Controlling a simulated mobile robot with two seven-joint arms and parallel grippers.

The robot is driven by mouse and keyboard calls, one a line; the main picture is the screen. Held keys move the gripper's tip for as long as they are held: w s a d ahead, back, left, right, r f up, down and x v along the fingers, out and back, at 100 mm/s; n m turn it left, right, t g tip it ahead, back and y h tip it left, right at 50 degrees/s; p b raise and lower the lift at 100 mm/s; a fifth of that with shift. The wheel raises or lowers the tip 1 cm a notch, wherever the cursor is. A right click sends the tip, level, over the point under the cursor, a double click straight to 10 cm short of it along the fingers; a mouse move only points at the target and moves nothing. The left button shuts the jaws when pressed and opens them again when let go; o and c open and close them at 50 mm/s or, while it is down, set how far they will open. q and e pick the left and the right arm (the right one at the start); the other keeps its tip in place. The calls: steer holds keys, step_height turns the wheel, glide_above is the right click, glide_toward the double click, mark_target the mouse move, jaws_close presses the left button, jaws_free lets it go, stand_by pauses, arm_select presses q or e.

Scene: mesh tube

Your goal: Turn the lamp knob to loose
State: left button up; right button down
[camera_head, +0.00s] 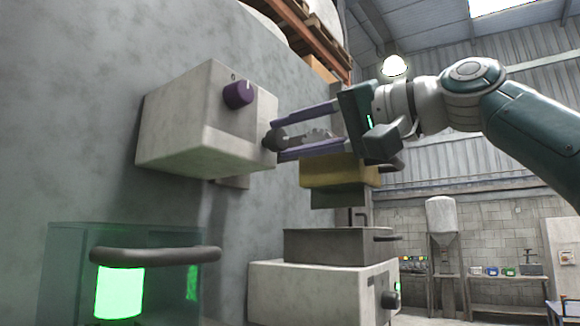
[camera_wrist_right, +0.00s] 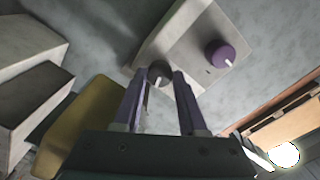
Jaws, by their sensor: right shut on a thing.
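A pale box (camera_head: 185,130) is mounted on the grey wall. It carries a purple knob (camera_head: 238,95) with a white mark on its front, and a dark grey knob (camera_head: 271,140) on its right part. My right gripper (camera_head: 276,139) is shut on the dark grey knob, one finger on each side of it. In the right wrist view the dark knob (camera_wrist_right: 158,72) shows a light mark and sits between the fingertips (camera_wrist_right: 160,78). The purple knob (camera_wrist_right: 220,54) is beside it, free of the fingers. I cannot read which knob is the lamp's. My left gripper is not in view.
Below the gripper are a yellow block (camera_head: 335,172), a dark grey tray-like box (camera_head: 330,246) and a pale box (camera_head: 315,290) with its own knob (camera_head: 391,299).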

steer(key=n+b, duration=0.1)
steer(key=n, duration=0.1)
steer(key=shift+f+n, duration=0.1)
steer(key=shift+n, duration=0.3)
steer(key=n+b, duration=0.1)
steer(key=n, duration=0.2)
steer(key=shift+n, duration=0.3)
steer(key=n+b, duration=0.1)
steer(key=n, duration=0.4)
steer(key=shift+n, duration=1.2)
steer(key=shift+c, duration=2.3)
jaws_free()
